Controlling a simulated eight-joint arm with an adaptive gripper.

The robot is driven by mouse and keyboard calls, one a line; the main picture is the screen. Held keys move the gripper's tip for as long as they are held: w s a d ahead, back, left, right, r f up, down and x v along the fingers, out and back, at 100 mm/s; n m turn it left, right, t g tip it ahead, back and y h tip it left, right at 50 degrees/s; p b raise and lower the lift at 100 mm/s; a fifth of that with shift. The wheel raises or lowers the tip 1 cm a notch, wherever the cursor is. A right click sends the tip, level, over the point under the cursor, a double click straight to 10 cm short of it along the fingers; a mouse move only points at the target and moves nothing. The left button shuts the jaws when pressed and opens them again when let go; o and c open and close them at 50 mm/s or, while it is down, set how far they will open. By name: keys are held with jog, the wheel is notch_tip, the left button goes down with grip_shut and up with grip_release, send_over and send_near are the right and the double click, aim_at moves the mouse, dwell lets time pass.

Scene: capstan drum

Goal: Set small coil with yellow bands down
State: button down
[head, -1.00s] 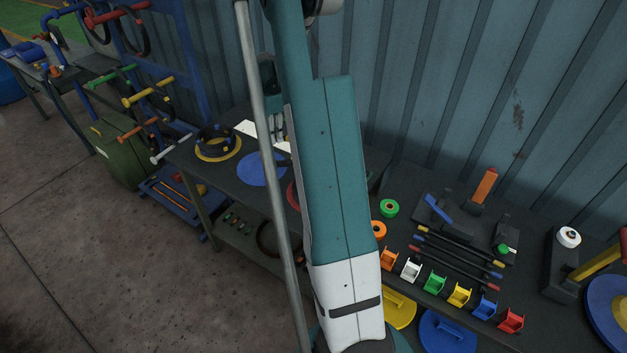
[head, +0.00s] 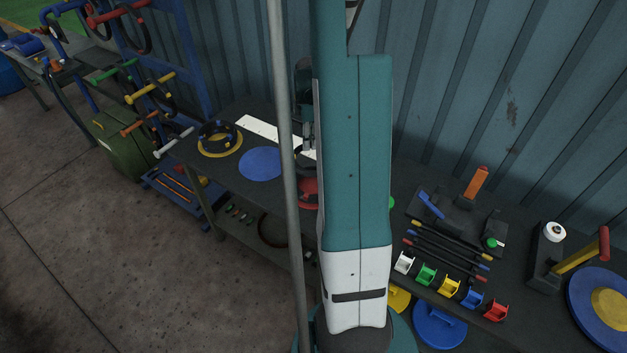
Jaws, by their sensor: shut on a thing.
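My gripper (head: 308,138) is over the back bench, largely hidden behind the grey pole and my own arm. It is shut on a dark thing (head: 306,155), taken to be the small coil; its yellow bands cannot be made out. This sits above or at the far side of a red disc (head: 309,194), which is partly covered by the pole and my arm. Whether the coil touches the disc or bench cannot be told. A blue disc (head: 261,163) lies bare to the left. A dark coil with blue bands (head: 217,137) lies on a yellow disc (head: 219,151) further left.
A white strip (head: 257,128) lies behind the discs. On the right bench are several coloured holders (head: 448,286), dark rods (head: 447,256) and a stand with a red-tipped yellow lever (head: 582,260). A corrugated wall (head: 450,90) closes the back.

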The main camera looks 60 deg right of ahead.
jog(key=shift+f, duration=0.1)
jog(key=shift+f+p, duration=0.4)
jog(key=shift+f, duration=2.4)
jog(key=shift+f+p, duration=0.3)
jog(key=shift+f, duration=1.75)
jog(key=shift+f+b, duration=0.65)
jog(key=shift+b, duration=0.15)
jog(key=c, duration=2.3)
grip_release()
jog(key=shift+r+p, duration=0.25)
jog(key=shift+p, duration=0.05)
